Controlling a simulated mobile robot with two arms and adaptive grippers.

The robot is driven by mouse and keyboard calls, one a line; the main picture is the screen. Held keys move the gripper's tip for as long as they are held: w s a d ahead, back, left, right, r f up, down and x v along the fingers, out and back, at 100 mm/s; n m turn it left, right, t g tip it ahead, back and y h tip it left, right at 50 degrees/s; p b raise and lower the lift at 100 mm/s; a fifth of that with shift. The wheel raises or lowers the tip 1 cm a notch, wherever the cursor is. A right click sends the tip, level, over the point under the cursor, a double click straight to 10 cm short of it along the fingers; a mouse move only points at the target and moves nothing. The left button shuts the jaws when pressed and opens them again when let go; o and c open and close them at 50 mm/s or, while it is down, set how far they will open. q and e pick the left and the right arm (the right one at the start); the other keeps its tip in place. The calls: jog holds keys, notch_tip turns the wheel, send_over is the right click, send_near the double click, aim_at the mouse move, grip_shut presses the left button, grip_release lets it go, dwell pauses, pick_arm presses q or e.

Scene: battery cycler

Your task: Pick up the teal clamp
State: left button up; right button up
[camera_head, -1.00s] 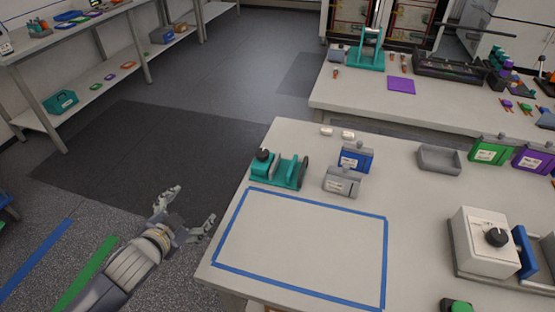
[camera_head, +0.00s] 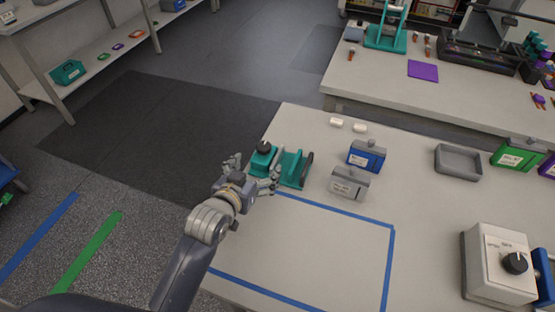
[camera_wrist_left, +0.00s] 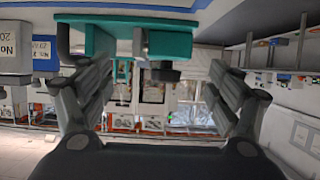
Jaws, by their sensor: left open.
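The teal clamp (camera_head: 293,168), with a black knob and a dark end plate, stands on the white table near its left edge, behind the blue tape outline. In the left wrist view, which looks upside down, the teal clamp (camera_wrist_left: 95,38) hangs from the top, partly between the fingers. My left gripper (camera_head: 252,170) is open at the near left side of the clamp and hides part of its base. The left gripper's spread fingers (camera_wrist_left: 162,85) hold nothing. I cannot tell whether they touch the clamp. My right gripper is not in view.
A blue box (camera_head: 366,155) and a grey box (camera_head: 349,183) stand right of the clamp. A grey tray (camera_head: 458,162) and a white dial device (camera_head: 500,262) are farther right. The taped area (camera_head: 310,240) is empty.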

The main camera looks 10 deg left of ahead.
aim_at(265, 157)
pick_arm(q)
jog(key=shift+x, duration=1)
jog(key=shift+w+f, duration=0.2)
jog(key=shift+w, duration=0.3)
jog(key=p+x, duration=0.1)
jog(key=x, duration=0.2)
jog(key=shift+w+d+f, duration=0.1)
jog(key=shift+w+f, duration=0.25)
jog(key=shift+w, duration=0.2)
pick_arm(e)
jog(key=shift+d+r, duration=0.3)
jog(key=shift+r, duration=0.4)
pick_arm(q)
jog(key=shift+s, duration=0.1)
jog(key=shift+c, duration=0.5)
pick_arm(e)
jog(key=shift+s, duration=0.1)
pick_arm(q)
jog(key=c, duration=1.4)
jog(key=shift+r, duration=0.15)
jog(key=shift+c, duration=0.8)
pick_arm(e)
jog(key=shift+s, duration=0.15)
